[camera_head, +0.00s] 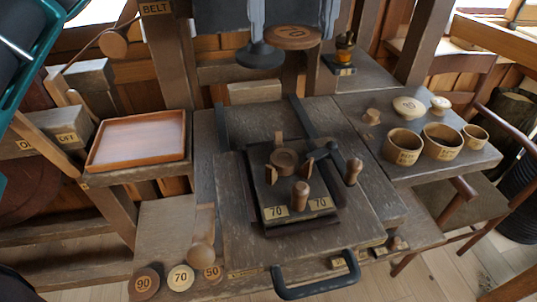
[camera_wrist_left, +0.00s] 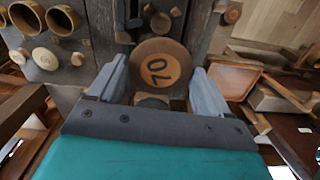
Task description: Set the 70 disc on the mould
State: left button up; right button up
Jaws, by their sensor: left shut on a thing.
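My left gripper (camera_head: 292,32) is at the top middle of the head view, above the far side of the bench. Its two grey fingers are shut on a round brown wooden disc (camera_head: 292,38). In the left wrist view the disc (camera_wrist_left: 160,68) shows a 70 on its face, between the fingers. The mould (camera_head: 284,160) is nearer, on a dark board with two 70 labels. It has a round wooden centre, small upright blocks around it and a black lever. The held disc is apart from the mould. My right gripper is not in view.
A shallow wooden tray (camera_head: 140,141) stands left. Discs marked 90 (camera_head: 144,283), 70 (camera_head: 181,277) and 50 (camera_head: 212,273) lie front left. Cups (camera_head: 403,147) stand on the right shelf. A dark round-footed piece (camera_head: 260,56) hangs beside the held disc. A black handle (camera_head: 316,287) juts out in front.

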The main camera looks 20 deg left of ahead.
pick_arm(q)
jog(key=shift+s+f, duration=0.1)
jog(key=shift+f, duration=0.05)
jog(key=b, duration=0.2)
send_over(284, 157)
notch_tip(284, 157, down, 15)
jog(key=shift+r, duration=0.15)
jog(key=shift+f, duration=2.5)
jog(key=shift+f, duration=0.3)
jog(key=o, duration=0.9)
jog(key=shift+o, duration=0.2)
jog(key=shift+r, duration=0.1)
jog(key=shift+r+p, duration=0.35)
jog(key=shift+r, duration=0.1)
notch_tip(284, 157, up, 12)
jog(key=shift+f, duration=0.2)
